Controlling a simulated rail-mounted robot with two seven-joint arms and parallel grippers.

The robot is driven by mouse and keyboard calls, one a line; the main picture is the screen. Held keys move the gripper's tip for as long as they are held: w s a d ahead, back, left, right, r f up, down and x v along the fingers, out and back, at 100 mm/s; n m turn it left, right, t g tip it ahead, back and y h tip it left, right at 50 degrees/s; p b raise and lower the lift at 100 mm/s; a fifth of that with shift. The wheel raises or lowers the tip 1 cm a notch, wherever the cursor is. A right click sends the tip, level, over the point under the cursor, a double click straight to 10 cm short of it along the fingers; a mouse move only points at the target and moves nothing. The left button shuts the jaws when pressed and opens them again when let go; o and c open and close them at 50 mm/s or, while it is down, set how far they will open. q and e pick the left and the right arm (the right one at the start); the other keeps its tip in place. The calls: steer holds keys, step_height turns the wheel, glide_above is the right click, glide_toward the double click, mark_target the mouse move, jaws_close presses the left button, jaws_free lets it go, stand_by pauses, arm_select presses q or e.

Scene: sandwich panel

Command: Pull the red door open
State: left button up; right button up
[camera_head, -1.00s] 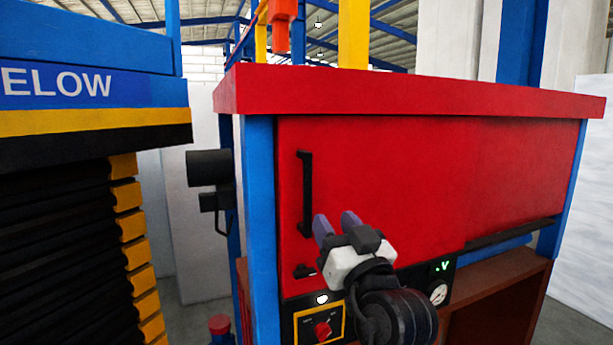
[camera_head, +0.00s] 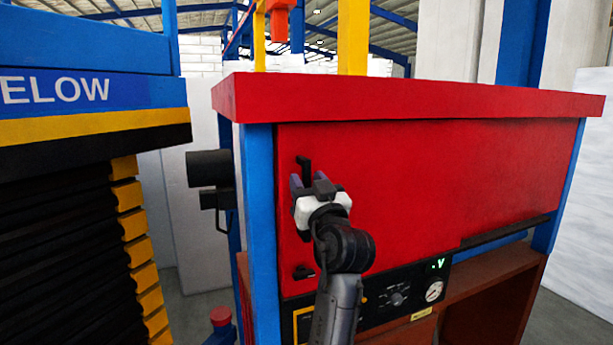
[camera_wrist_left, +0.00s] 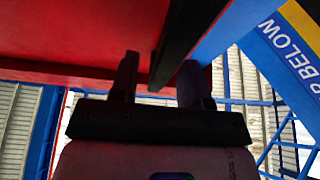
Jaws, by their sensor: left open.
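The red door (camera_head: 410,190) is the broad front panel of a red and blue cabinet and looks shut. Its black vertical handle (camera_head: 304,163) is near the left edge; my gripper and wrist cover most of it. My left gripper (camera_head: 310,182) is open at the handle. In the left wrist view, the black handle bar (camera_wrist_left: 185,35) runs between the two spread fingers (camera_wrist_left: 158,75), apart from or barely touching them; I cannot tell how deep it sits. The red door surface (camera_wrist_left: 60,35) fills the upper left there. My right gripper is not in view.
A control panel with a gauge (camera_head: 433,291) lies under the door, partly behind my left arm. A blue post (camera_head: 261,220) borders the door on the left. A black and yellow machine (camera_head: 60,230) stands further left, with a gap between.

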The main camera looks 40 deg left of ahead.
arm_select(q)
steer(key=shift+w+a+r, duration=0.15)
steer(key=shift+a, duration=0.2)
steer(key=shift+c, duration=0.2)
jaws_close()
